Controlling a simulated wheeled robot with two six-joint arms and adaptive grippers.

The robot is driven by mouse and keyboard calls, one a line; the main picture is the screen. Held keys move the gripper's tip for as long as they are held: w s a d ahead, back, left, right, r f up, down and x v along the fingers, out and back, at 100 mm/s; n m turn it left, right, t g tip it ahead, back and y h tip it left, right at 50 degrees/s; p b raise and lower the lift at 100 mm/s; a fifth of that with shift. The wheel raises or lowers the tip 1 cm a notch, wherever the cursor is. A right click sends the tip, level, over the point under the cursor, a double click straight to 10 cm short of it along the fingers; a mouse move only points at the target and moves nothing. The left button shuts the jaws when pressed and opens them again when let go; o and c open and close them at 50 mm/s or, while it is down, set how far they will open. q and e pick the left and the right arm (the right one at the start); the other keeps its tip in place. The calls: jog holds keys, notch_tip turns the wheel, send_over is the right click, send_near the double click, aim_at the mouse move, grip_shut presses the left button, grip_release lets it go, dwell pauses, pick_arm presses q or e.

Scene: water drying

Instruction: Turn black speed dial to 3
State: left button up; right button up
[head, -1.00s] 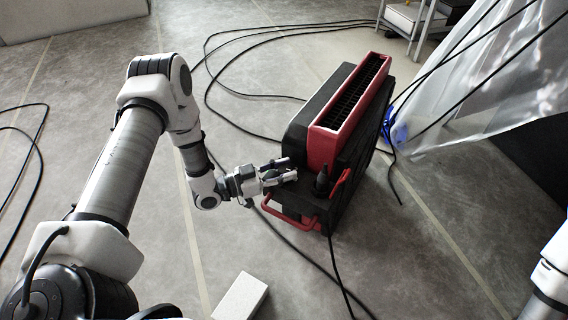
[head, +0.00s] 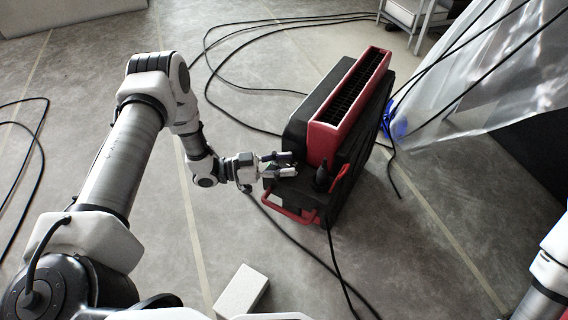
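The black and red drying machine (head: 297,140) stands on the floor in the middle of the head view. My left gripper (head: 291,164) is over the near left part of its black top, with its two fingers apart. A dark upright knob-like part (head: 322,178) stands just right of the fingertips, apart from them. I cannot tell whether it is the speed dial, and no dial numbers can be read. Any part under the fingers is hidden. My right gripper is out of view; only part of my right arm shows at the right edge.
A red handle (head: 290,211) sticks out at the machine's near side. Black cables (head: 222,100) lie across the floor. A pale block (head: 241,291) lies at the front. Clear plastic sheeting (head: 480,90) hangs at the right, and a small metal rack (head: 415,18) stands behind.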

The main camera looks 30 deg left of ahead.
pick_arm(q)
jog(key=shift+o, duration=0.4)
jog(key=shift+s+a, duration=0.15)
jog(key=shift+a, duration=0.2)
jog(key=v, duration=1.1)
jog(key=shift+s+a, duration=0.1)
